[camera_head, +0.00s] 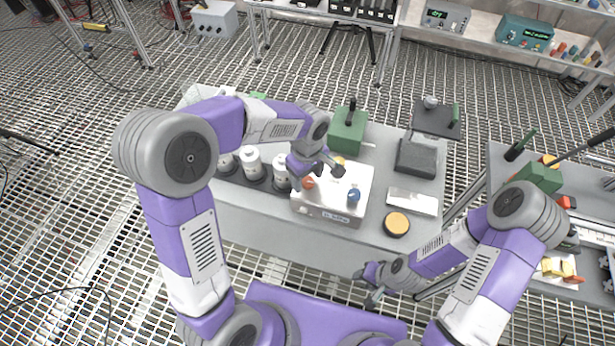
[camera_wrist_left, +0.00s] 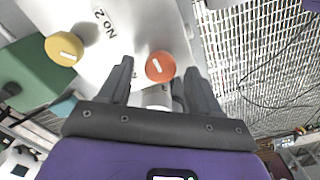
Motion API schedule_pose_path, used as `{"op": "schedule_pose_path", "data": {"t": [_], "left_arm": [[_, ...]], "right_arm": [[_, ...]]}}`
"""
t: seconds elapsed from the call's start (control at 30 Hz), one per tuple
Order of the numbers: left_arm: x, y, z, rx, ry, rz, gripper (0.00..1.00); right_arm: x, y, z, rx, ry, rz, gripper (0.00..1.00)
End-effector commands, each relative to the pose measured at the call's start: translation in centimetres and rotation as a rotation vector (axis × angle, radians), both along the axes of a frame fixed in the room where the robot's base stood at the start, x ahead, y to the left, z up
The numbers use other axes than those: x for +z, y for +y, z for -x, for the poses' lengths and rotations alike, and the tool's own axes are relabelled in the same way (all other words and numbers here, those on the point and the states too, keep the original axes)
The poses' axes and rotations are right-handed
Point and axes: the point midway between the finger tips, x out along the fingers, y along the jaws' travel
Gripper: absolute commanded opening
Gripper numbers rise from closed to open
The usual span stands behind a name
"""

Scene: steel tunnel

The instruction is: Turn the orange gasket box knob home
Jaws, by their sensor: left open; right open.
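The orange knob (camera_head: 308,183) is a round knob on top of the white gasket box (camera_head: 330,215). Yellow (camera_head: 339,161) and blue (camera_head: 353,196) knobs are on the same box. My left gripper (camera_head: 318,175) is open over the box at the orange knob. In the left wrist view the orange knob (camera_wrist_left: 160,66) shows a pale mark and appears between the open fingertips (camera_wrist_left: 159,72); I cannot tell whether they touch it. The yellow knob (camera_wrist_left: 64,49) is at upper left there, near a "No 2" label. My right gripper (camera_head: 366,287) is open and empty, low before the table's front edge.
White canisters (camera_head: 252,161) stand left of the box and a green block (camera_head: 348,129) behind it. A yellow-topped round tin (camera_head: 397,223) and a white plate (camera_head: 412,201) lie to the right. A side table (camera_head: 505,165) with tools is at the far right.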

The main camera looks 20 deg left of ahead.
Motion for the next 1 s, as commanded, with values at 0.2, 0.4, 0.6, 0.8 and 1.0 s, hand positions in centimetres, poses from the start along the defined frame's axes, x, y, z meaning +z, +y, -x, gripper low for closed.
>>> {"op": "schedule_pose_path", "data": {"t": [0.2,0.4,0.6,0.8,1.0], "left_arm": [[-0.40,-0.01,-0.01,-0.001,-0.001,0.001,0.63],[-0.37,-0.01,-0.01,-0.001,-0.001,0.001,0.49],[-0.36,0.00,-0.01,-0.001,-0.001,0.001,0.19],[-0.35,0.01,-0.01,-0.004,-0.001,0.001,0.07],[-0.32,0.00,-0.03,-0.047,-0.001,0.001,0.07]], "right_arm": [[-0.06,0.00,-0.02,0.000,0.000,0.000,0.43],[-0.06,0.01,-0.02,0.000,0.000,0.000,0.43],[-0.06,0.01,-0.02,0.000,0.000,0.000,0.43],[-0.05,0.01,-0.01,0.000,0.000,0.000,0.43],[0.07,0.00,-0.01,0.000,0.000,0.000,0.43]]}}
